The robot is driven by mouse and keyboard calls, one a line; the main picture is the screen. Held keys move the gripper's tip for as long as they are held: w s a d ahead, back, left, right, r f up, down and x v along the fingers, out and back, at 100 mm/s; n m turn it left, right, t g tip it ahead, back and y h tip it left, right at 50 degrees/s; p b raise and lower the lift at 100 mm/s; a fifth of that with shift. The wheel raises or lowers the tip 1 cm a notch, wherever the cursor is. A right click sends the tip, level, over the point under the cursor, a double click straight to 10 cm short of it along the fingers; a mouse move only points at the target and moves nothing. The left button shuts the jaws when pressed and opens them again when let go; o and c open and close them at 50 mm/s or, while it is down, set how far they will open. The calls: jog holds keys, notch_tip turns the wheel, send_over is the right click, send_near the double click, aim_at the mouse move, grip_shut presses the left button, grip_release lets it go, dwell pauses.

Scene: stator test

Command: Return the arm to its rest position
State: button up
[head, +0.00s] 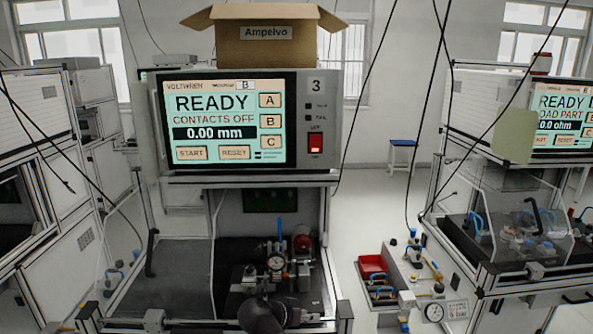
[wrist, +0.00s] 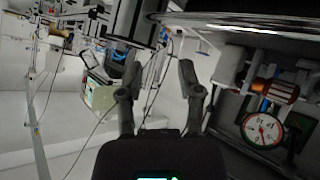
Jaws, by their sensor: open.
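My gripper (wrist: 155,79) shows in the wrist view with its two dark fingers spread apart and nothing between them. The dial gauge (wrist: 263,130) and a copper-coloured part (wrist: 278,92) in the fixture lie to the right of the fingers, apart from them. In the head view, a dark rounded shape low in the middle looks like part of my arm; the fingers cannot be made out there.
The station's screen (head: 228,119) reads READY, CONTACTS OFF, 0.00 mm. A cardboard box (head: 266,38) sits on top. A cart with red bins (head: 373,268) stands to the right, before another station (head: 519,229). Cables hang from above. Open floor shows behind, near a blue stool (head: 402,145).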

jog(key=s+d+f+n+g+y+p, duration=0.2)
jog(key=s+d+n+g+y, duration=0.1)
jog(key=d, duration=0.4)
jog(key=s+d+f+n+g+y+p, duration=0.1)
jog(key=s+d+f+n+g+y, duration=0.1)
jog(key=s+d+g+y, duration=0.2)
jog(key=d+y, duration=0.1)
jog(key=d, duration=0.2)
jog(key=shift+s+f+n+y+p, duration=0.15)
jog(key=shift+s+n+y+p, duration=0.2)
jog(key=shift+s+n+y, duration=0.05)
